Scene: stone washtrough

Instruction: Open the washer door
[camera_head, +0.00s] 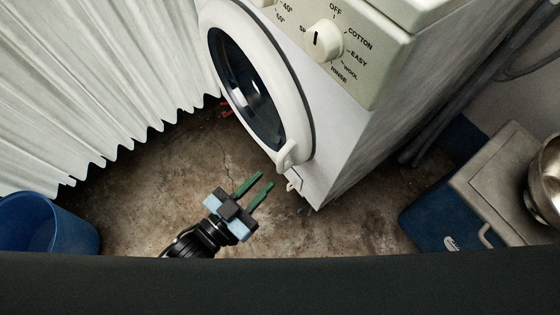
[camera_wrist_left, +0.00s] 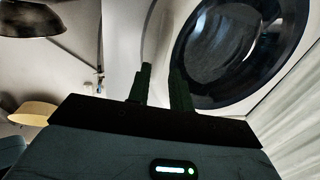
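The white washer (camera_head: 375,115) stands at the upper middle of the head view, with its round door (camera_head: 300,85) shut or nearly so; I cannot tell if there is a gap. The door has a white ring, dark glass and a white handle (camera_head: 287,155) at its lower right edge. My left gripper (camera_head: 258,187) is below the handle and apart from it. Its two green fingers are parted and empty, pointing up toward the washer. My right gripper is out of view.
A white pleated curtain (camera_head: 90,90) hangs at the left, near the door. A blue bucket (camera_head: 45,225) stands at lower left. A blue cooler box (camera_head: 440,215) and a metal bowl (camera_head: 545,180) are at right. Stained floor (camera_head: 140,195) is clear around the gripper.

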